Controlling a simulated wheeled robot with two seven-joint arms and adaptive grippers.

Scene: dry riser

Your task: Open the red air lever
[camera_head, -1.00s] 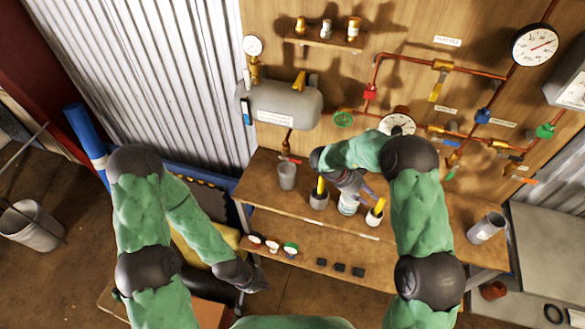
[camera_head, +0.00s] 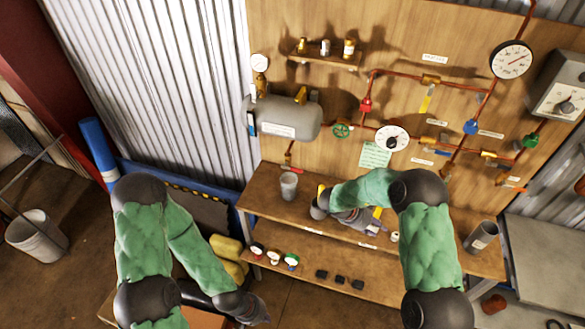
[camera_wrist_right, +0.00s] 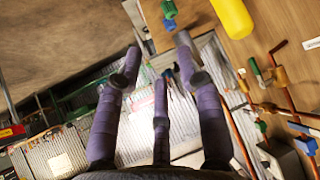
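A small red lever (camera_head: 291,169) sits on the pipe below the grey tank (camera_head: 288,118), above the bench. An orange-red lever (camera_head: 514,187) shows at the far right of the pipework. I cannot tell which one is the air lever. My right gripper (camera_head: 374,226) is low over the bench, apart from both levers. In the right wrist view its purple fingers (camera_wrist_right: 158,62) are spread, with nothing between them. My left gripper (camera_head: 258,312) hangs in front of the bench's left end, away from the levers. Its fingers are too dark to read.
The wooden bench (camera_head: 262,208) holds a grey cup (camera_head: 289,186) on the left and a metal cup (camera_head: 481,236) on the right. Gauges (camera_head: 274,258) and small black blocks (camera_head: 340,280) lie on the lower shelf.

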